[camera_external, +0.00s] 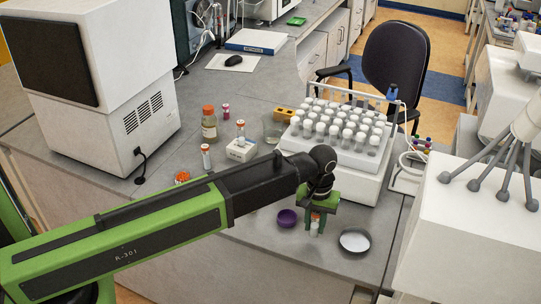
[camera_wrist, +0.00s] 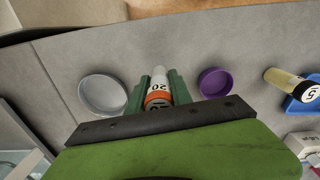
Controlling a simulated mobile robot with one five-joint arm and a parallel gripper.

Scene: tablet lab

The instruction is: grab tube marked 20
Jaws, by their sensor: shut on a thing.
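The tube marked 20 (camera_wrist: 158,87) is white with an orange band and stands between my gripper's green fingers in the wrist view. My gripper (camera_wrist: 158,92) is shut on it. In the external view my gripper (camera_external: 317,218) is low over the bench's front part, and the tube (camera_external: 314,228) shows as a small white piece below the fingers. I cannot tell whether the tube touches the bench.
A purple dish (camera_external: 287,218) lies left of my gripper and a pale round dish (camera_external: 354,241) lies right of it. A white rack of capped tubes (camera_external: 330,170) stands just behind. A tube marked 5 (camera_wrist: 290,84) lies on a blue holder (camera_wrist: 303,97).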

